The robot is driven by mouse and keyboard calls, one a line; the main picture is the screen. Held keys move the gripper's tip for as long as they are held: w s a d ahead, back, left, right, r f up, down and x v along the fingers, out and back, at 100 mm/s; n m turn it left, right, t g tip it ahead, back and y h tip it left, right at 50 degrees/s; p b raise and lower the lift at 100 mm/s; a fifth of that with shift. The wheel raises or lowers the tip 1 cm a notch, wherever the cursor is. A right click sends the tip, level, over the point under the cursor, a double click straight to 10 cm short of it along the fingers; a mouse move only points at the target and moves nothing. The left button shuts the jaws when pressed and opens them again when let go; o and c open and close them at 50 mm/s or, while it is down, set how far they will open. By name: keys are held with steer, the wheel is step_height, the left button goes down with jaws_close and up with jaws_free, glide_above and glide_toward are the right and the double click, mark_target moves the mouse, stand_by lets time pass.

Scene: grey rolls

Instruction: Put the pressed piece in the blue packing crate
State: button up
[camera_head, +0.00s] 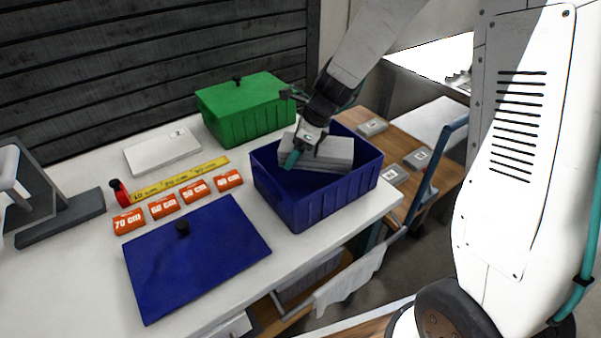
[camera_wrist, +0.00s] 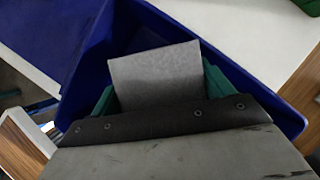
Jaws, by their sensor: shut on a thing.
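The blue packing crate (camera_head: 318,203) stands open near the right edge of the white table; its wall also shows in the wrist view (camera_wrist: 97,55). My gripper (camera_head: 305,158) is over the crate's opening, pointing down. It is shut on a light grey flat piece (camera_head: 330,154), which sits at or just inside the crate's mouth. In the wrist view the grey piece (camera_wrist: 157,76) lies between the two teal fingers of my gripper (camera_wrist: 160,90). I cannot tell whether the piece touches the crate floor.
A blue lid (camera_head: 200,262) with a black knob lies left of the crate. A green lidded crate (camera_head: 247,112) stands behind. Orange length labels (camera_head: 164,207) and a yellow ruler (camera_head: 180,180) lie on the table. A wooden cart with small grey blocks (camera_head: 418,159) is at right.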

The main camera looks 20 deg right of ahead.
mark_target(290, 181)
step_height(290, 181, down, 8)
steer(key=shift+f, duration=0.25)
steer(key=shift+f, duration=0.15)
steer(key=o, duration=0.9)
steer(key=shift+c, duration=0.2)
steer(key=v, duration=1.2)
steer(key=shift+r, duration=0.25)
